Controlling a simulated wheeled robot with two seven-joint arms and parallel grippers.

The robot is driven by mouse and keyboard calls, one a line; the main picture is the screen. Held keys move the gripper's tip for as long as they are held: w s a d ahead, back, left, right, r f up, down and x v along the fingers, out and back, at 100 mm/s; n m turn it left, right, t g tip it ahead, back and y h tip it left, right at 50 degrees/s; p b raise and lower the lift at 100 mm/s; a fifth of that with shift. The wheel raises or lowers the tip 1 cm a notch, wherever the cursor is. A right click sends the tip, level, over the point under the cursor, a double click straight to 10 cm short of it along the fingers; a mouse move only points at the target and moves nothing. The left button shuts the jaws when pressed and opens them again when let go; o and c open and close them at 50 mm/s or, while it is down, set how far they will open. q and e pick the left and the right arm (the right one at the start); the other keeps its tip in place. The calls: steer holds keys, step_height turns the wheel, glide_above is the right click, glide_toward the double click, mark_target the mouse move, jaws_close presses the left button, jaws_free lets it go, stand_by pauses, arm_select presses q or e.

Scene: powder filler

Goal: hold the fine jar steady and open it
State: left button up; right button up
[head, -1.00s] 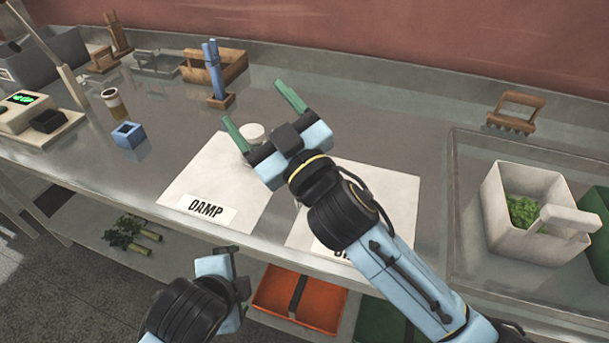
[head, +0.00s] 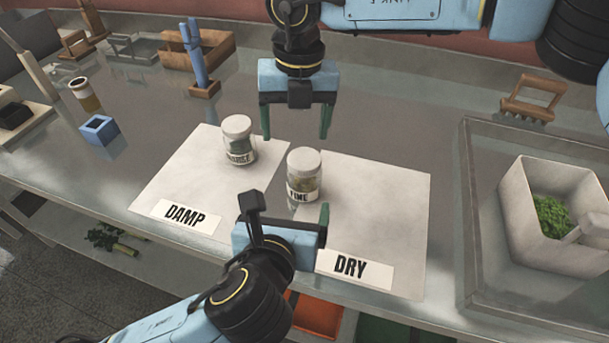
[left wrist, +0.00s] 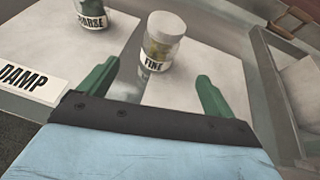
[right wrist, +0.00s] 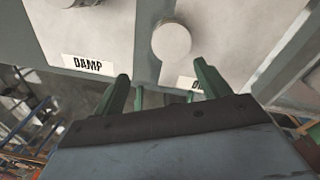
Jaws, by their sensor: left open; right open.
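The fine jar (head: 304,177), clear with a white lid and a FINE label, stands upright near the left edge of the DRY mat. It also shows in the left wrist view (left wrist: 160,45), and its lid from above in the right wrist view (right wrist: 172,40). My left gripper (head: 288,215) is open and empty, low on the near side of the jar, apart from it. My right gripper (head: 297,134) is open and empty, fingers pointing down, above and behind the jar. The jar lies beyond the fingertips in both wrist views.
The coarse jar (head: 239,142) stands on the DAMP mat (head: 170,180), left of the fine jar. The DRY mat (head: 395,210) is otherwise clear. A blue block (head: 100,131) and brown-filled vial (head: 84,96) stand left; a white bin (head: 518,205) sits in a tray at right.

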mark_target(304, 158)
steer(key=shift+w+d+r+h, duration=0.3)
steer(key=shift+w+d+h, duration=0.15)
steer(key=shift+d, duration=0.2)
steer(key=shift+w+d+r, duration=0.1)
steer(key=shift+d, duration=0.05)
arm_select(q)
steer(key=shift+m, duration=0.3)
steer(key=x, duration=1.3)
steer(key=shift+w, duration=0.2)
steer(key=c, duration=1.9)
arm_select(e)
steer(key=shift+m, duration=0.3)
arm_select(q)
jaws_close()
arm_select(e)
steer(key=m, duration=0.3)
steer(key=shift+s+a, duration=0.3)
steer(key=shift+a, duration=0.05)
steer(key=m, duration=0.2)
steer(key=shift+m, duration=0.4)
steer(key=m, duration=0.2)
steer(key=shift+w+d+m, duration=0.2)
steer(key=shift+d+m, duration=0.1)
steer(key=shift+f, duration=4.05)
